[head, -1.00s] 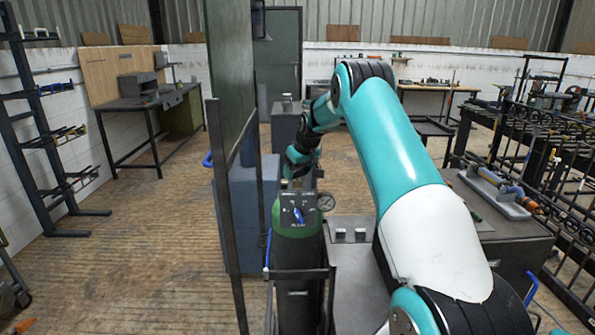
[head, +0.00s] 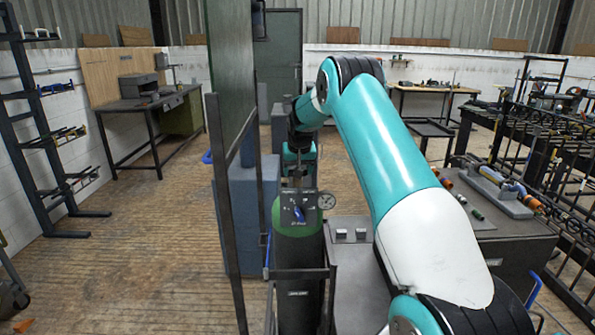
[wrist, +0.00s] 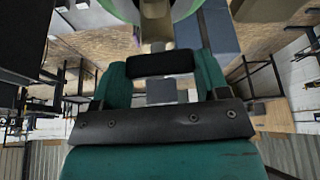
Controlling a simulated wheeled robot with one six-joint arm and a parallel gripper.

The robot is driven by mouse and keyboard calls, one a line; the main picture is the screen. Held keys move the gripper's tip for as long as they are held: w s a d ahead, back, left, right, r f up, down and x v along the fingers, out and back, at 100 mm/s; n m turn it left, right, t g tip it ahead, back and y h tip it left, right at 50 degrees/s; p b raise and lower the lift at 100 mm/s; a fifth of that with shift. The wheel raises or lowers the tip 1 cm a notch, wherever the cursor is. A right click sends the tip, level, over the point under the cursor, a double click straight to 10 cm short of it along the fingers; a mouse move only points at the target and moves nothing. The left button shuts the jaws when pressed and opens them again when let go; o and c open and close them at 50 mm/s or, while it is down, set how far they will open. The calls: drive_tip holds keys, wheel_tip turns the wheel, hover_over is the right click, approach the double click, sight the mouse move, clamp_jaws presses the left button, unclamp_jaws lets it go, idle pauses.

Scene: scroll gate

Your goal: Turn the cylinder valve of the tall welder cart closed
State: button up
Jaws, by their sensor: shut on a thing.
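In the wrist view the pale valve stem (wrist: 155,22) shows at the top centre, beyond the gripper's dark and teal parts. The exact grip on the valve is hard to see.
A tall green panel (head: 231,70) on dark posts stands close left of the cylinder. A blue box (head: 253,190) is behind it. A grey cabinet (head: 505,243) with tools stands at right, beside a dark rack.

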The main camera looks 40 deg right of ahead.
drive_tip(key=shift+m, duration=0.6)
drive_tip(key=shift+h, duration=0.3)
drive_tip(key=o, duration=0.9)
drive_tip(key=shift+o, duration=0.2)
drive_tip(key=shift+r, duration=0.1)
drive_tip(key=b+v, duration=0.3)
drive_tip(key=v, duration=1.4)
drive_tip(key=shift+w+r, duration=0.25)
drive_tip(key=shift+a, duration=0.1)
